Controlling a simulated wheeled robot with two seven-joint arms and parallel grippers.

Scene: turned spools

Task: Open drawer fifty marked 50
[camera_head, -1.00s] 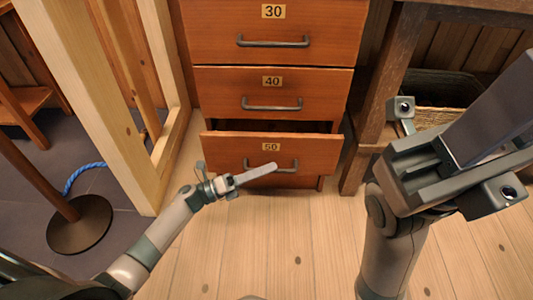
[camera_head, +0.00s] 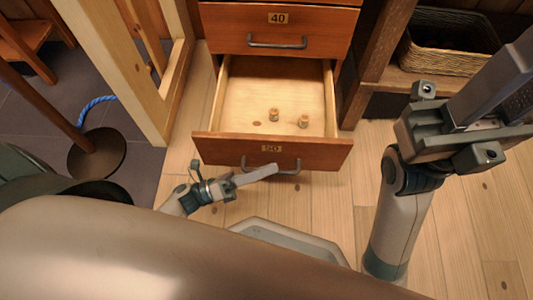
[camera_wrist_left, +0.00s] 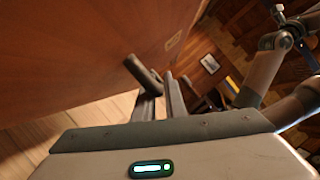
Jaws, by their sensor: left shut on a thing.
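Drawer fifty (camera_head: 225,149), an orange-brown wooden drawer with a "50" label (camera_head: 271,149), is pulled well out of its cabinet in the head view. Its pale inside shows, with two small wooden spools (camera_head: 303,121) on its floor. My left gripper (camera_head: 270,171) is shut on the drawer's dark bar handle (camera_head: 290,171). The left wrist view shows the handle (camera_wrist_left: 141,74) at the fingertips (camera_wrist_left: 158,84), in front of the wooden drawer face. My right gripper (camera_head: 470,120) is raised at the right, away from the drawer; its finger gap is unclear.
Closed drawer 40 (camera_head: 230,30) is above. A wooden frame (camera_head: 125,70) stands left of the cabinet, with a round stand base (camera_head: 97,155) and blue rope (camera_head: 95,103). A wicker basket (camera_head: 455,42) sits on a shelf at right. Plank floor (camera_head: 330,215) lies in front.

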